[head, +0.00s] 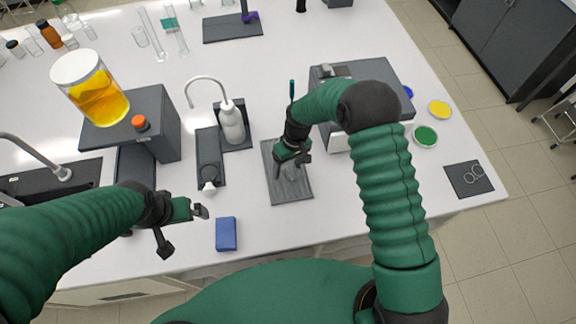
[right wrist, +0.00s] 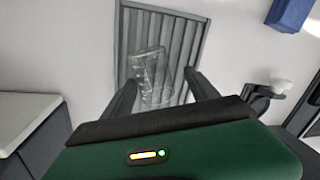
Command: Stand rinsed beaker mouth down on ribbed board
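The ribbed board (head: 294,195) lies grey and flat on the bench below my right gripper; it also shows in the right wrist view (right wrist: 188,28). The clear glass beaker (right wrist: 150,72) is on the board's ribs, and shows faintly in the head view (head: 289,173). I cannot tell which way its mouth faces. My right gripper (head: 293,155) is just above the beaker. Its fingers are spread to either side with gaps to the glass in the right wrist view. My left gripper (head: 183,228) is open and empty over the bench's front edge.
A blue block (head: 226,234) lies left of the board. A white bottle (head: 232,122) with a curved spout stands behind it. A grey box (head: 385,72) stands behind the right arm. The sink (head: 80,180) is at far left.

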